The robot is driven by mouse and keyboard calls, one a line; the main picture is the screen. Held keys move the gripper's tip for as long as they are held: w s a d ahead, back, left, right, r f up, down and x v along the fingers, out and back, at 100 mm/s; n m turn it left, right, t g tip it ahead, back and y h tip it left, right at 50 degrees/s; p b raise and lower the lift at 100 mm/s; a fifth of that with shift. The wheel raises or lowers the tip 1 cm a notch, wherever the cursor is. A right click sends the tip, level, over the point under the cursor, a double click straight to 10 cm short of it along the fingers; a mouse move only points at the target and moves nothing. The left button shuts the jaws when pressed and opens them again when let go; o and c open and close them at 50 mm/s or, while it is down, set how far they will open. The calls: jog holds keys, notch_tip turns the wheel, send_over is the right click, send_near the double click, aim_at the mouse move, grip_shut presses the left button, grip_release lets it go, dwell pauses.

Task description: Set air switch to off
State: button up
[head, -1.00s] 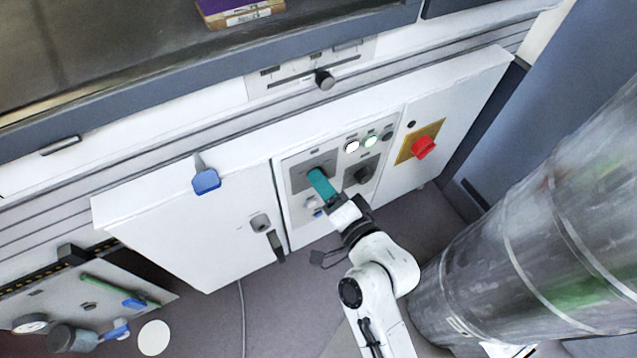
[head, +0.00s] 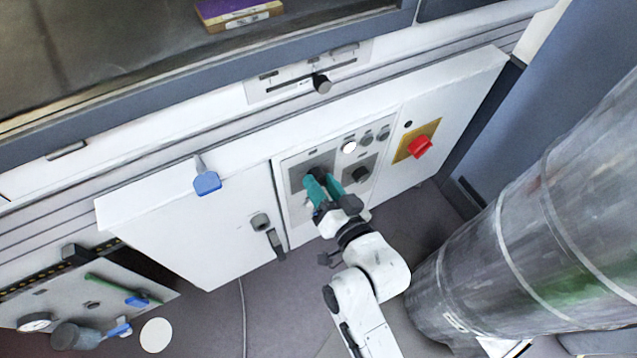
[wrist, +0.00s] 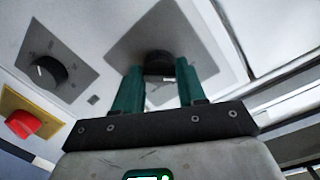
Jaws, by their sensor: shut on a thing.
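A dark rotary knob (head: 318,171) sits on a grey plate on the control panel of the white cabinet. My gripper (head: 319,178), with teal fingers, is shut on this knob. In the wrist view the knob (wrist: 158,62) shows between the two fingers, and my gripper (wrist: 157,75) has one finger on each side of it. The fingers hide much of the knob in the head view, and its setting cannot be read. A second dark knob (head: 360,174) is on the panel to the right; it also shows in the wrist view (wrist: 46,73). I cannot read which label says air.
A lit white lamp (head: 349,146) and an unlit lamp (head: 366,138) are above the knobs. A red switch (head: 419,146) on a yellow plate is to the right. A large metal drum (head: 540,230) stands close at the right. A blue-handled latch (head: 207,182) is at the left.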

jog(key=shift+s+a+r, duration=0.1)
jog(key=shift+a+r, duration=0.35)
jog(key=shift+r, duration=0.05)
jog(key=o, duration=1)
jog(key=shift+f, duration=0.2)
jog(key=shift+d, duration=0.1)
jog(key=v, duration=1.1)
